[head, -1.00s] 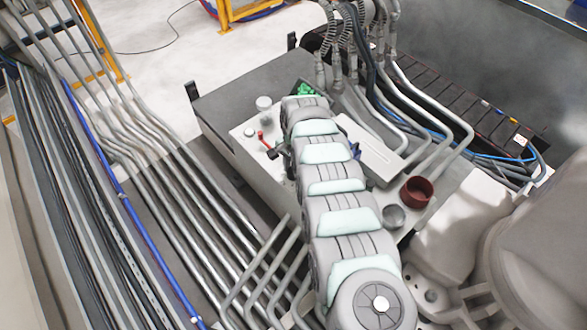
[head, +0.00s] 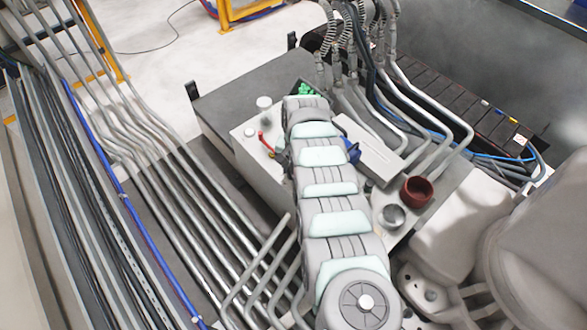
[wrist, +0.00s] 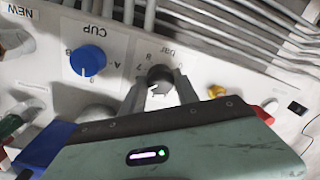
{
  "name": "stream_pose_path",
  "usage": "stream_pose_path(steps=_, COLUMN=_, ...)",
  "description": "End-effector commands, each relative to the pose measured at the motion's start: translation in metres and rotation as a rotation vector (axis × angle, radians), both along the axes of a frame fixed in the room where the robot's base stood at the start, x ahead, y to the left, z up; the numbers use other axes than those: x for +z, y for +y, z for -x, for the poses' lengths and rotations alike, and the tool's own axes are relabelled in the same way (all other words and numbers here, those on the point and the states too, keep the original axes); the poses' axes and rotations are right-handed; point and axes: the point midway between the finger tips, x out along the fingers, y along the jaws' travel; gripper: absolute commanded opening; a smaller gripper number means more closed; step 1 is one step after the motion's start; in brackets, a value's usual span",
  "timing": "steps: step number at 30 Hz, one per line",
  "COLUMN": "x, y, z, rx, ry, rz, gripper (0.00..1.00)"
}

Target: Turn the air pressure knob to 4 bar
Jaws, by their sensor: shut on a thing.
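The air pressure knob (wrist: 160,77) is a dark grey round knob on a pale panel marked "bar" in the wrist view. Printed digits stand around it, among them 7 and 8; which digit it points at is hard to tell. My gripper (wrist: 160,90) has one grey finger on each side of the knob and is shut on it. In the head view my arm covers the knob, and only a blue part of my gripper (head: 352,150) shows at the arm's right.
A blue knob (wrist: 88,60) under the label "CUP" is left of the gripper. A yellow fitting (wrist: 217,92) and a red part (wrist: 268,106) are close on the right. Metal pipes (wrist: 240,35) run behind the panel. A dark red cup (head: 417,191) stands right of my arm.

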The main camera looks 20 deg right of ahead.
Motion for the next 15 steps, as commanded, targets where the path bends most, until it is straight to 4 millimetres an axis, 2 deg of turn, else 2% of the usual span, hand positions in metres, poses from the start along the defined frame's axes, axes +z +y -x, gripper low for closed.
stream_pose_path(steps=15, x=-0.0016, y=-0.0010, z=-0.0014, rx=0.483, ry=-0.002, rz=0.001, gripper=0.00)
